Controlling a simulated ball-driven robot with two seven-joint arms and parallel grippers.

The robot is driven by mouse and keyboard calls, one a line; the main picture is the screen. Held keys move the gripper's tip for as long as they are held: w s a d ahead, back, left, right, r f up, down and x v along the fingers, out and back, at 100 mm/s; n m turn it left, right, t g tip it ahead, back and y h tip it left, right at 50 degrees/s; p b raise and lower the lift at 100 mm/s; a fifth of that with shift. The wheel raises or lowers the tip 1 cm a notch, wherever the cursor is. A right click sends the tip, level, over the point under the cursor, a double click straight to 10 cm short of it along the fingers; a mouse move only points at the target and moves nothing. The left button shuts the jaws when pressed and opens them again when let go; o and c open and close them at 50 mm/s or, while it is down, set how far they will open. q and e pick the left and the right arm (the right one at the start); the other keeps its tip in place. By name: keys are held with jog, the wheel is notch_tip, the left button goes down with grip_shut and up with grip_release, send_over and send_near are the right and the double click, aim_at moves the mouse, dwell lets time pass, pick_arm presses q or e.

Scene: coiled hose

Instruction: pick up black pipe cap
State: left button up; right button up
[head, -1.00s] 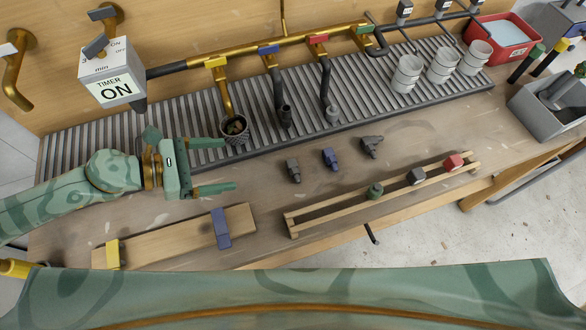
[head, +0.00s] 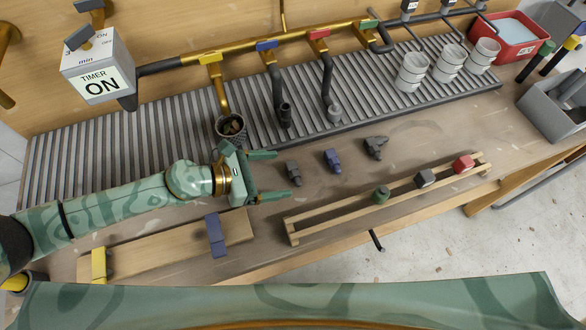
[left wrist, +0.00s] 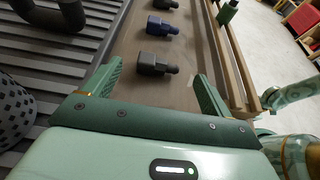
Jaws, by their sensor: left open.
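Three small pipe fittings lie in a row on the table: a dark grey-black one (head: 293,172), a blue one (head: 332,160) and another dark one (head: 375,148). In the left wrist view that fitting (left wrist: 157,65) lies just ahead, between the finger lines, apart from both fingers. My right gripper is not in view.
A dark woven cup (head: 230,130) stands behind my left gripper. A board with a blue clamp (head: 215,235) lies in front. White cups (head: 411,72) stand on the ribbed mat (head: 180,130).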

aim_at(295, 171)
pick_arm(q)
jog(key=x, duration=0.4)
jog(key=shift+d+f, duration=0.1)
jog(key=shift+d, duration=0.05)
jog(key=c, duration=1)
jog(key=shift+c, duration=0.2)
